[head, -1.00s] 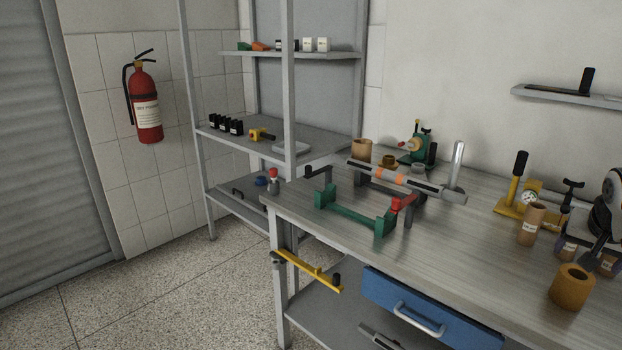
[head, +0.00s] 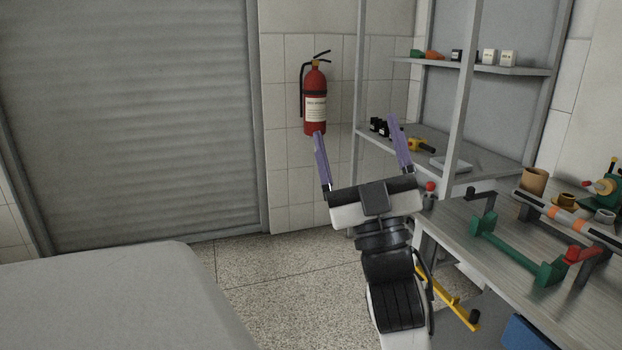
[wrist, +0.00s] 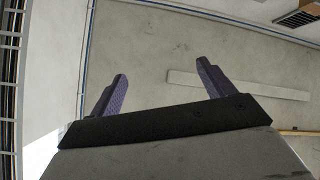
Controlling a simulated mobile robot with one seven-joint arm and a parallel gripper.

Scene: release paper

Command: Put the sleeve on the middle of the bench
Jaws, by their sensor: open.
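My gripper (head: 356,127) is open and empty, its two purple fingers pointing up and wide apart in the head view. It is left of the bench and away from it, in front of the tiled wall. In the wrist view my gripper (wrist: 162,70) faces the room's upper surfaces, with nothing between the fingers. The bench (head: 455,222) is at the right, only partly in view. A tan hollow cylinder (head: 534,180) stands upright on it, with a smaller brown ring (head: 564,200) and a grey ring (head: 605,215) nearby. I cannot tell which piece is the sleeve.
A green bracket (head: 515,252) and a long bar with orange bands (head: 565,215) occupy the bench's left end. Metal shelving (head: 490,160) stands behind. A grey rounded surface (head: 110,300) fills the lower left.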

